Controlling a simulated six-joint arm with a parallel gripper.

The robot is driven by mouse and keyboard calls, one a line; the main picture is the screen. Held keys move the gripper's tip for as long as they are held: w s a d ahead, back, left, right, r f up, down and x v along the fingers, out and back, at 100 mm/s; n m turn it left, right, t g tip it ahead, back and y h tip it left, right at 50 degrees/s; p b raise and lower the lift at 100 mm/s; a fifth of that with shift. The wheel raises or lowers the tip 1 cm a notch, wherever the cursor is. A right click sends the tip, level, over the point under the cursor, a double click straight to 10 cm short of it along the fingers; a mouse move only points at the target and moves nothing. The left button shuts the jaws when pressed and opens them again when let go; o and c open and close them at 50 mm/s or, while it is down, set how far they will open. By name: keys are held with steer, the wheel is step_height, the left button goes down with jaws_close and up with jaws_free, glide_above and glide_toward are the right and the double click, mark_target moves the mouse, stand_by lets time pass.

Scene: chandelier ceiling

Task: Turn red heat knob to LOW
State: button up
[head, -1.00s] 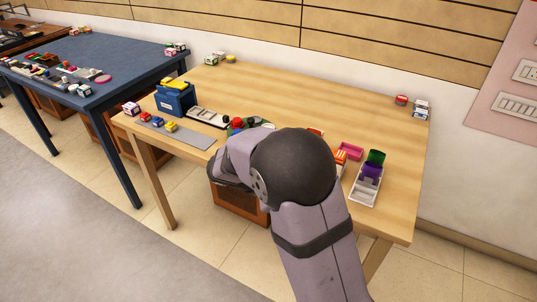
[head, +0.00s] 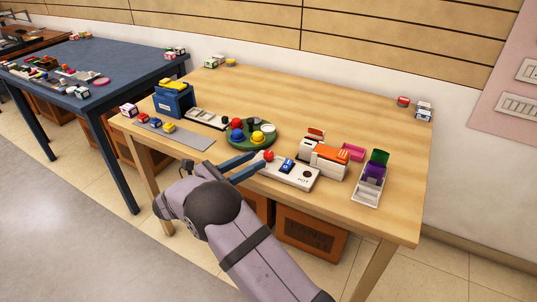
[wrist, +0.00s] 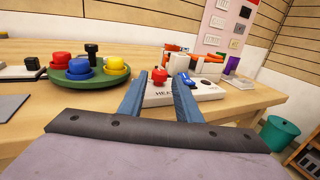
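The red heat knob (head: 268,155) stands at the left end of a white control box (head: 303,178) near the table's front edge. In the wrist view the knob (wrist: 160,75) appears between my two blue fingertips, above lettering that seems to read HEAT. My gripper (head: 262,159) is open, coming in from the left at about knob height. Its fingers (wrist: 160,80) are spread to either side of the knob. I cannot tell whether they touch it. The LOW mark and the knob's pointer cannot be made out.
A blue switch (head: 287,165) sits right of the knob on the same box. A green round tray (head: 250,143) with coloured pieces is close behind the fingers. A white and orange toaster-like item (head: 323,160) stands behind the box. The front left table edge is near my arm.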

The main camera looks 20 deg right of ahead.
mark_target(265, 155)
steer(key=shift+p+x, duration=0.35)
steer(key=shift+x, duration=3.05)
steer(key=c, duration=0.8)
